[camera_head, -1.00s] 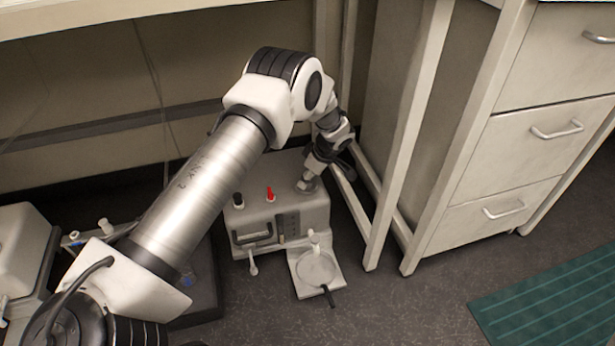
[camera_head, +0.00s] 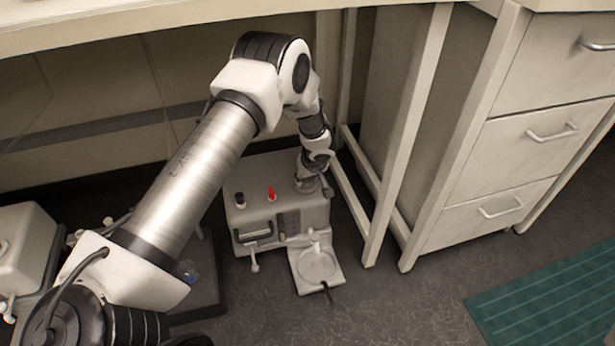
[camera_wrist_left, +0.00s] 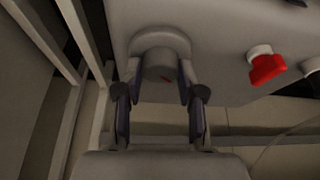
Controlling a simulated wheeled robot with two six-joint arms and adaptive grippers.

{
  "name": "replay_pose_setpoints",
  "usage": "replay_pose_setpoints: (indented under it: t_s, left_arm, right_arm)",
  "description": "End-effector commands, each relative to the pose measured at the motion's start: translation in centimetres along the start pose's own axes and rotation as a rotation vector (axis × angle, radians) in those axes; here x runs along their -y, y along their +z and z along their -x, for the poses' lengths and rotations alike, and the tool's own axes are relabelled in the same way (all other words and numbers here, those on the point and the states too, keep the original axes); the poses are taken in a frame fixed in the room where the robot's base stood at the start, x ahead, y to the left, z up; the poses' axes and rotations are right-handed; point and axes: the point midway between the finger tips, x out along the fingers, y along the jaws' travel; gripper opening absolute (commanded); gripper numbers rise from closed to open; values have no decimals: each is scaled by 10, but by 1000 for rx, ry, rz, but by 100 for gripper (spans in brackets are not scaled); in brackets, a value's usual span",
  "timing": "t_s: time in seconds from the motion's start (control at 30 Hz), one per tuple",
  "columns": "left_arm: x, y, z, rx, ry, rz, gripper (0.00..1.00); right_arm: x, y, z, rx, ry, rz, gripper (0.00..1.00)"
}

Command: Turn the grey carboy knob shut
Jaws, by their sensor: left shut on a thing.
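The carboy (camera_head: 278,217) is a pale grey box on the floor under the bench. It also shows in the left wrist view (camera_wrist_left: 225,60). Its grey knob (camera_wrist_left: 158,65) is a round grey cylinder on a wider collar, on the top right of the carboy in the head view, where the gripper mostly hides it. My left gripper (camera_wrist_left: 158,84) has one finger on each side of this knob and is shut on it. In the head view the left gripper (camera_head: 307,180) points down onto the carboy top. My right gripper is not in view.
A red knob (camera_head: 271,194) and a black-topped knob (camera_head: 240,201) stand left of the gripper. A pale tray (camera_head: 316,268) sits in front of the carboy. Bench legs (camera_head: 405,140) and a drawer cabinet (camera_head: 520,140) stand to the right. Other equipment (camera_head: 22,250) is at left.

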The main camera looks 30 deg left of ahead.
Motion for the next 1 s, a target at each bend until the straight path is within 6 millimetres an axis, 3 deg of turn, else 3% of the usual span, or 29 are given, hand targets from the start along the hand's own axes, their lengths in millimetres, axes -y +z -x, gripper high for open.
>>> replay_pose_setpoints:
  t_s: [0.3, 0.5, 0.63, 1.0]
  left_arm:
    - [2, 2, -7, 0, 116, -274, 4]
    - [3, 1, -4, 0, 188, -450, 4]
    - [3, -1, -1, 0, 235, -563, 4]
    - [4, -3, 2, 0, 323, -781, 4]
  right_arm:
    - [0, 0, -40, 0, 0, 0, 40]
    - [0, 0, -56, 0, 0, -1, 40]
    - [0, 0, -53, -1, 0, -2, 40]
    - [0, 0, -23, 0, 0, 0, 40]
